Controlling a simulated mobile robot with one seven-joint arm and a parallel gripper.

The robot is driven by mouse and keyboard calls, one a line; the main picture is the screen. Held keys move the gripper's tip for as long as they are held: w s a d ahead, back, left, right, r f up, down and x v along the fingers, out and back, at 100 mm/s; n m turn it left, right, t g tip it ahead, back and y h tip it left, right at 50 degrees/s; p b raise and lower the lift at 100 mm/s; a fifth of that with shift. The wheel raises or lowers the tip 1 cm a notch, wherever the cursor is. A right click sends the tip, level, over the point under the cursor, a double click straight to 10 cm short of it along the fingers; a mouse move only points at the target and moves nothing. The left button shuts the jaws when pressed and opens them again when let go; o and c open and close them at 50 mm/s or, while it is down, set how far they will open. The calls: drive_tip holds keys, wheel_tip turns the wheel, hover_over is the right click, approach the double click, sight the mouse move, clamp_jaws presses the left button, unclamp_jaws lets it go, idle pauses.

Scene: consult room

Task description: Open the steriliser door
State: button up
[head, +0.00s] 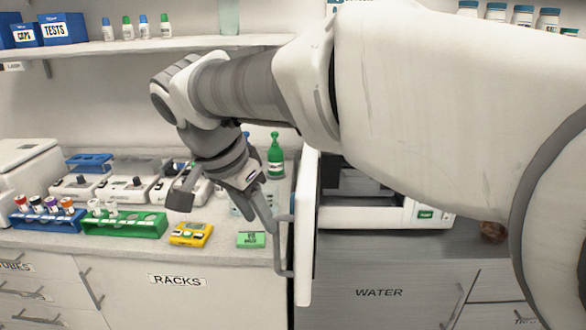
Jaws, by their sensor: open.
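The steriliser (385,214) is a white box on the counter, right of centre, largely hidden behind my arm. Its door (306,235) stands swung out towards me, seen almost edge-on, and the dark interior shows to its right. A grey bar handle (283,262) is on the left face of the door. My gripper (227,212) is open, with its fingers spread on the left side of the door. The right finger reaches close to the upper part of the handle; I cannot tell whether they touch. Nothing shows between the fingers.
A green rack (124,226), a blue rack with tubes (47,220), a yellow device (191,234) and a green box (251,240) stand left of the door. A green bottle (276,158) stands behind. A brown round object (493,231) lies at right. Drawers are below.

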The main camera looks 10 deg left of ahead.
drive_tip(key=p+v, duration=0.1)
drive_tip(key=v, duration=0.6)
drive_tip(key=shift+s+r, duration=0.15)
drive_tip(key=shift+r, duration=0.15)
